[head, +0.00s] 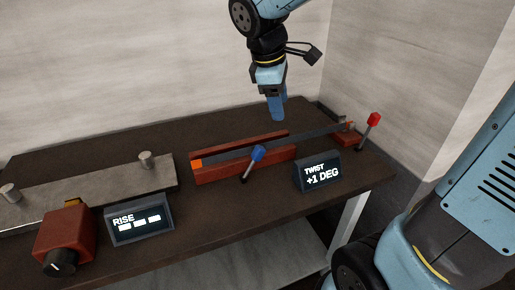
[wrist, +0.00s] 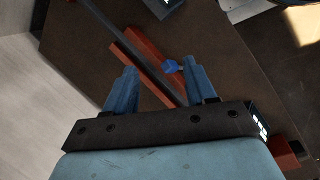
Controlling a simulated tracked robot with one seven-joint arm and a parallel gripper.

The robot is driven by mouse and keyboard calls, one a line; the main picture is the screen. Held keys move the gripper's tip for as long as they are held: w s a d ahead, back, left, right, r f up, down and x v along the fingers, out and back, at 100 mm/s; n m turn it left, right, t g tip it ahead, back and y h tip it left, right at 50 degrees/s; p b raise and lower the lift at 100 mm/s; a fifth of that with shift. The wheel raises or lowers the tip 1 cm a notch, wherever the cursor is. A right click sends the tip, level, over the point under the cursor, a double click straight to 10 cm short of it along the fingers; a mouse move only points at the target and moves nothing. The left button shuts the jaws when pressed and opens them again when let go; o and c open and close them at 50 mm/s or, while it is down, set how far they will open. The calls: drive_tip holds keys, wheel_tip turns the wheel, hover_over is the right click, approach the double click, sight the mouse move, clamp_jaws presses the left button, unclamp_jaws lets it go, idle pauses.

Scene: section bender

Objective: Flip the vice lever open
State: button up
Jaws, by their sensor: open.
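The vice has two long red jaws (head: 245,168), with a thin dark bar (head: 325,133) running between them and off to the right. A lever with a blue knob (head: 258,153) stands tilted at the front of the vice. Another lever with a red knob (head: 374,119) stands at the right end by a small red block. My gripper (head: 278,116) is open and empty, above and behind the vice, pointing down. In the wrist view the blue knob (wrist: 171,66) shows between my two spread fingers, closer to the right one, below them and apart.
A display reading TWIST +1 DEG (head: 318,171) stands right of the blue-knobbed lever. A RISE display (head: 139,223), a red box with a black dial (head: 64,240) and a grey plate with pegs (head: 105,187) are at left. The table (head: 225,228) is bare in front of the vice.

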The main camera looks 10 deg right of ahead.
sight(257, 147)
drive_tip(key=w+a+f+n+h, duration=0.2)
drive_tip(key=w+a+f+n, duration=0.25)
drive_tip(key=a+n, duration=0.35)
drive_tip(key=shift+m+g, duration=0.4)
drive_tip(key=shift+m, duration=0.1)
drive_tip(key=x, duration=0.4)
drive_tip(key=a+x, duration=0.1)
drive_tip(key=x, duration=0.8)
drive_tip(key=shift+s+a+f, duration=0.2)
drive_tip(key=shift+s+f, duration=0.1)
drive_tip(key=shift+f, duration=0.4)
drive_tip(key=shift+y, duration=0.3)
clamp_jaws()
